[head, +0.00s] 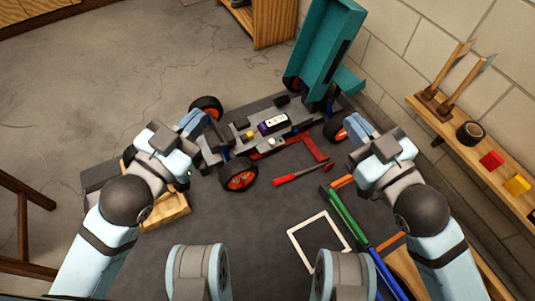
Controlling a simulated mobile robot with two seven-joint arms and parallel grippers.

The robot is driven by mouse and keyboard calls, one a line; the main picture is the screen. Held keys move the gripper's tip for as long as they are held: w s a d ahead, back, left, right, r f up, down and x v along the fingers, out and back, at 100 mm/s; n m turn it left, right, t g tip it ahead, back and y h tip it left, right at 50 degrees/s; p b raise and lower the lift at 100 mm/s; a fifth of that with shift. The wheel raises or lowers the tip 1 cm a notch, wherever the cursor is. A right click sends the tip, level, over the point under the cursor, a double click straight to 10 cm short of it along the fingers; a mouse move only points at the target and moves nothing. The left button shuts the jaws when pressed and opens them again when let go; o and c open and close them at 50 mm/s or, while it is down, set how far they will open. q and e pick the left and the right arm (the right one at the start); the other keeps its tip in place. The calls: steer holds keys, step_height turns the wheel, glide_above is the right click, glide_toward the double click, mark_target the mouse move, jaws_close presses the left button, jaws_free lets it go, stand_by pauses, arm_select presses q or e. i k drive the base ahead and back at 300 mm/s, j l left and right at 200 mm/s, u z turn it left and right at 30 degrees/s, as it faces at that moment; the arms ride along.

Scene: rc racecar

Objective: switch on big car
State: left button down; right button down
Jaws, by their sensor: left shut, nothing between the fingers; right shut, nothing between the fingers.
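The big car (240,135) lies in the middle of the dark work surface as an open grey chassis with black tyres and orange rims. A teal shell (325,50) stands raised at its far right side. A small white block with dark marks (276,121) sits on the chassis, near a yellow round part (250,134) and a pale round part (271,141). I cannot tell which part is the switch. My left gripper (198,118) is shut and empty beside the car's left wheels. My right gripper (352,124) is shut and empty by its right front wheel.
A red-handled tool (302,174) lies in front of the car. A white square frame (319,238) and green and blue bars (347,216) lie nearer. A wooden block (167,211) is at left.

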mark_target(272, 142)
steer(key=i+j+z, duration=0.1)
steer(key=i+z, duration=0.15)
steer(key=z, duration=0.15)
steer(key=i+j+z, duration=0.15)
steer(key=z, duration=0.3)
steer(key=i+j+z, duration=0.25)
steer(key=z, duration=0.15)
